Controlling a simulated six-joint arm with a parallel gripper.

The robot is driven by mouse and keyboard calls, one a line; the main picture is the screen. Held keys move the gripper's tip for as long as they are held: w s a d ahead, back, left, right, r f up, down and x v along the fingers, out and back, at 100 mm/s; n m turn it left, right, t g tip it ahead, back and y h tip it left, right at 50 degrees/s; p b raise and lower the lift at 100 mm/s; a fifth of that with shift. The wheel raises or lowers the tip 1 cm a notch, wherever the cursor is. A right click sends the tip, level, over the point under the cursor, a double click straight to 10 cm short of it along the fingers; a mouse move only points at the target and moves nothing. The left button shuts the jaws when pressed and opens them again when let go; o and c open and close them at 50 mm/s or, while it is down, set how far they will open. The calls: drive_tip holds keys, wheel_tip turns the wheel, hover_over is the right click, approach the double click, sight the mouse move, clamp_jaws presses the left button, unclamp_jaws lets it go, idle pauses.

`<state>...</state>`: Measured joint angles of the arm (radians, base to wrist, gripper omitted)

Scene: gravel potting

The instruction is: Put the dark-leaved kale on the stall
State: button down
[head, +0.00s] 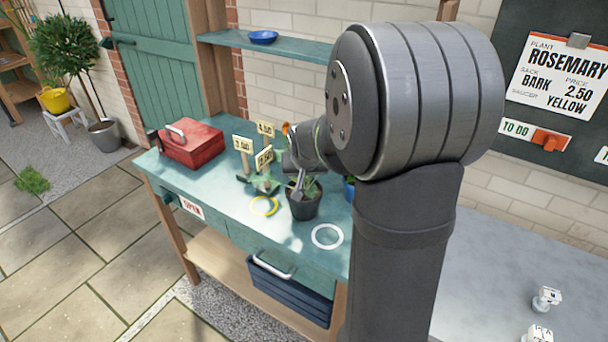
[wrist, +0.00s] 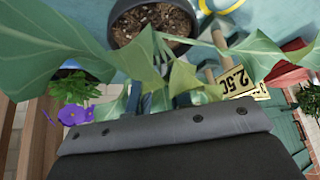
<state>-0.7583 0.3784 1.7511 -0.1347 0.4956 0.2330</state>
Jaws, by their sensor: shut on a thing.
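My gripper (head: 298,184) is above the potting bench (head: 225,190), at a dark pot (head: 304,207). In the wrist view, broad green leaves (wrist: 270,55) spread around the fingers (wrist: 160,95) and hide much of them. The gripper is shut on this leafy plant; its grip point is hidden. The dark pot (wrist: 155,20) shows brown soil just beyond the leaves. I cannot tell whether the plant is rooted in that pot, or whether it is the dark-leaved kale. No stall can be made out for certain.
Price tags (head: 243,143), a red toolbox (head: 192,143) and a blue pot (head: 349,189) stand on the bench. A yellow ring (head: 264,206) and a white ring (head: 327,236) lie near its front. A board card (head: 560,77) reads rosemary, bark, 2.50, yellow. Purple flowers (wrist: 75,115) are beside the gripper.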

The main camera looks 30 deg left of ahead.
drive_tip(key=c, duration=1.3)
unclamp_jaws()
drive_tip(key=shift+f, duration=0.1)
drive_tip(key=shift+s+d+r, duration=0.1)
drive_tip(key=shift+s+r, duration=0.05)
drive_tip(key=shift+r, duration=0.4)
drive_tip(key=v, duration=1.1)
